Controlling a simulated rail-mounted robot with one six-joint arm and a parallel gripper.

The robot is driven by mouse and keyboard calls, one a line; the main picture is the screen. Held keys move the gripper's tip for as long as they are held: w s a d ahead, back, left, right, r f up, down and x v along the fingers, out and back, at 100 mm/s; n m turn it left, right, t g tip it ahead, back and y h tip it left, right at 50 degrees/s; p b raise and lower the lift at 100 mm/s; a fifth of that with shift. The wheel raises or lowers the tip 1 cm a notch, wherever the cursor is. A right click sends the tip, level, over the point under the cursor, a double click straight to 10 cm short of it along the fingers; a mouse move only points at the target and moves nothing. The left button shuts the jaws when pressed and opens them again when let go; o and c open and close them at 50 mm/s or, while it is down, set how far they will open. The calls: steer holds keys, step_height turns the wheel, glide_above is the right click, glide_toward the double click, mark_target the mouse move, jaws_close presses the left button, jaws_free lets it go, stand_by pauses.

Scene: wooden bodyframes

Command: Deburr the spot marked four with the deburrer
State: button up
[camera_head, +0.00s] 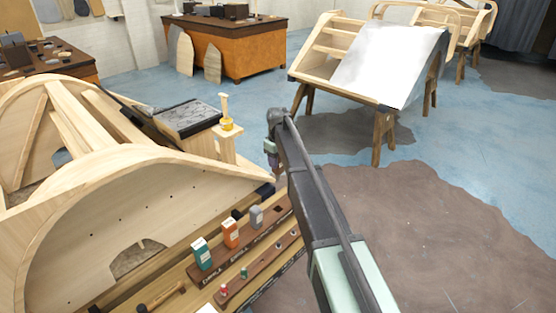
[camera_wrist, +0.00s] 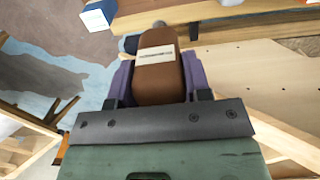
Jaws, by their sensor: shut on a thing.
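My gripper (camera_wrist: 157,84) has its purple fingers shut on a brown tool (camera_wrist: 160,63) with a white label; the label's text is too small to read, so I cannot confirm that it is the deburrer. The tool's rounded grey tip shows beyond its far end. In the head view my gripper (camera_head: 271,152) is beside the right end of the wooden bodyframe (camera_head: 150,172), and the tool is hardly visible there. The bodyframe's pale panel (camera_wrist: 280,85) fills the right of the wrist view. Small dark dots show on its side, but no mark four can be read.
A wooden rack (camera_head: 268,236) holds a teal tool (camera_head: 201,254), an orange tool (camera_head: 231,234) and a grey tool (camera_head: 257,217), with an empty slot. A mallet (camera_head: 162,297) lies nearer. Open floor (camera_head: 420,210) lies right.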

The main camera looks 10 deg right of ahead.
steer(key=shift+r+p, duration=2.95)
steer(key=shift+r, duration=0.2)
steer(key=shift+f, duration=0.1)
